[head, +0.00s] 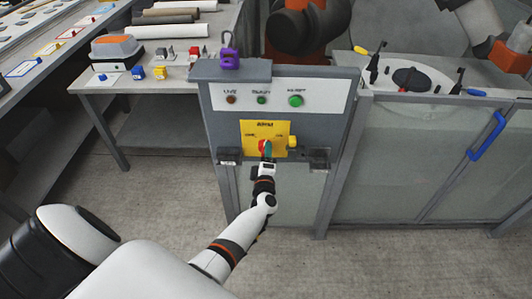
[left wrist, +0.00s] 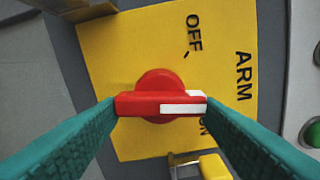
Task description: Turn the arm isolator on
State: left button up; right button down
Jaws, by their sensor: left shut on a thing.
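The arm isolator is a yellow plate (head: 281,128) with a red rotary knob (left wrist: 155,82), on the front of a grey control pedestal. In the left wrist view the knob's bar lies across the picture, its white-marked half toward the right. That white mark sits between the OFF lettering above and the ON lettering below, which is partly hidden by a finger. My left gripper (head: 267,151) is shut on the red knob, with a teal finger at each end of its bar (left wrist: 160,104). My right gripper is not in view.
A purple padlock (head: 230,58) is on the pedestal's top. Lamps, including a lit-looking green one (head: 296,100), sit above the isolator. A yellow part (left wrist: 213,166) is beside the knob. A fenced cell with a blue handle (head: 487,136) is right; a bench (head: 105,82) is left.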

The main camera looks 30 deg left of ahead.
pick_arm(q)
jog(key=shift+s+f+m+p, duration=0.15)
jog(key=shift+m+p, duration=0.4)
jog(key=shift+m, duration=1.1)
jog(key=shift+w+f+m+p, duration=0.1)
jog(key=shift+m+p, duration=0.4)
jog(key=shift+m, duration=1.15)
jog(key=o, duration=1)
jog(key=shift+r, duration=0.1)
jog(key=p+v, duration=0.4)
jog(key=v, duration=0.8)
jog(key=shift+p, duration=0.4)
